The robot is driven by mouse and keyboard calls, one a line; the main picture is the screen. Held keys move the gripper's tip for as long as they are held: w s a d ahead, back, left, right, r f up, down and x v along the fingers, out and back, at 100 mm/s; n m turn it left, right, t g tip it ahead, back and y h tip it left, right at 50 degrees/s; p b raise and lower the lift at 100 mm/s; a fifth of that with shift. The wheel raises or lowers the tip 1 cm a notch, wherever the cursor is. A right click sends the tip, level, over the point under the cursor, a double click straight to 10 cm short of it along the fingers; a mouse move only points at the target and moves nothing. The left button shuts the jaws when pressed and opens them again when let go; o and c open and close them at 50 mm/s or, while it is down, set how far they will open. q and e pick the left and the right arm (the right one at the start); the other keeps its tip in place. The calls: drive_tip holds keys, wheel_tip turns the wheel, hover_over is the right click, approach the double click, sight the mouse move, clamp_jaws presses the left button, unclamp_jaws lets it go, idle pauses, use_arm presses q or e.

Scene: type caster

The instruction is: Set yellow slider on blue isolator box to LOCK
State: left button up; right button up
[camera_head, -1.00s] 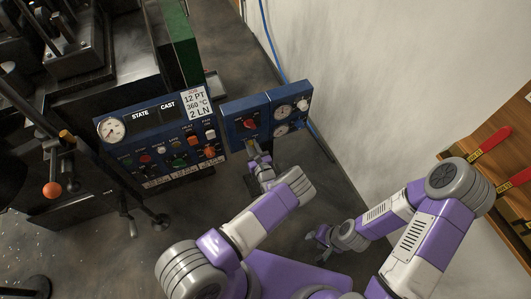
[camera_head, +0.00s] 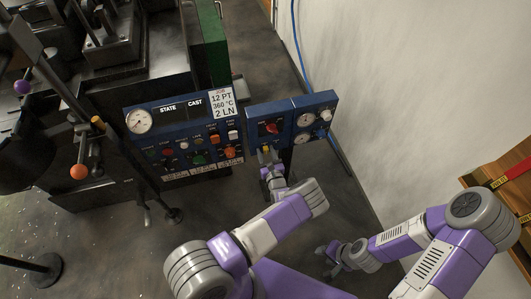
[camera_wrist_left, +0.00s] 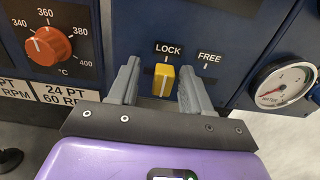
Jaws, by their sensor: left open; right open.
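The blue isolator box (camera_head: 256,117) stands at the right end of the machine's panels, with a red knob (camera_head: 271,128) on its front. In the left wrist view the yellow slider (camera_wrist_left: 163,80) sits below the word LOCK, left of the word FREE. My left gripper (camera_wrist_left: 158,84) is open, with one finger on each side of the yellow slider. The left finger looks apart from it and the right finger is close; contact cannot be told. In the head view my left gripper (camera_head: 266,158) is at the box's lower edge. My right gripper (camera_head: 328,262) is open and low, away from the box.
The blue control panel (camera_head: 147,143) with gauge, buttons and an orange knob (camera_wrist_left: 48,45) is left of the box. Gauges (camera_head: 304,119) sit on the box's right part. A white wall (camera_head: 420,80) and a wooden rack (camera_head: 490,171) are at right.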

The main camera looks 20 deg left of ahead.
use_arm(q)
drive_tip(key=p+v, duration=0.1)
drive_tip(key=v, duration=0.6)
drive_tip(key=shift+s+p, duration=0.15)
drive_tip(key=shift+p, duration=0.25)
